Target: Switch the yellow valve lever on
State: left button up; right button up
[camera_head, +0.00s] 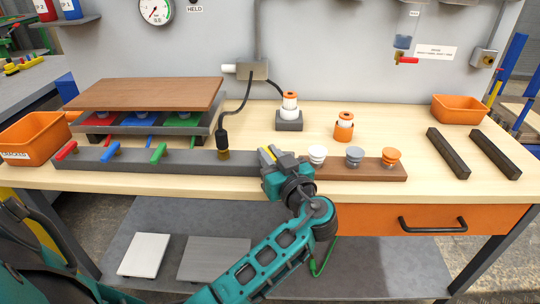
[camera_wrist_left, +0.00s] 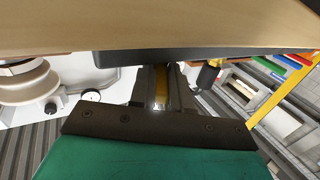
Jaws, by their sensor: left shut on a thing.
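A dark grey valve bar (camera_head: 190,161) lies along the front of the workbench. It carries a red lever (camera_head: 66,150), a blue lever (camera_head: 110,151) and a green lever (camera_head: 158,153), all slanted. My left gripper (camera_head: 271,157) is at the bar's right end, shut on the yellow valve lever (camera_head: 267,154). The gripper hides most of this lever in the head view. In the left wrist view, the yellow lever (camera_wrist_left: 161,88) shows between the fingers. I cannot tell the lever's exact angle. My right gripper is not in view.
A black hose connector with a brass end (camera_head: 223,148) stands just left of my left gripper. A brown strip (camera_head: 340,172) with white, grey and orange knobs lies to its right. A brown board (camera_head: 150,93) rests above coloured parts at the back left. Orange bins (camera_head: 460,108) stand at both sides.

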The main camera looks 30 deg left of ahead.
pick_arm(q)
grip_shut()
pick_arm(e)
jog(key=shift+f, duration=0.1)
pick_arm(q)
jog(key=shift+s+a+m+t+h+b, duration=0.2)
jog(key=shift+m+t+h+b, duration=0.3)
jog(key=shift+t, duration=0.3)
jog(key=m+t+h, duration=0.3)
jog(key=shift+s+a+t+h+b, duration=0.2)
jog(key=shift+s+t+h+b, duration=0.1)
jog(key=shift+b, duration=0.1)
jog(key=shift+a+m+t+h, duration=0.1)
jog(key=shift+m+t+h, duration=0.3)
jog(key=shift+m+h, duration=0.25)
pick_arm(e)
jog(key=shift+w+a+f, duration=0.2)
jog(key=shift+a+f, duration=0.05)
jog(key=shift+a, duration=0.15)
pick_arm(q)
jog(key=shift+r, duration=0.1)
jog(key=o, duration=0.8)
grip_release()
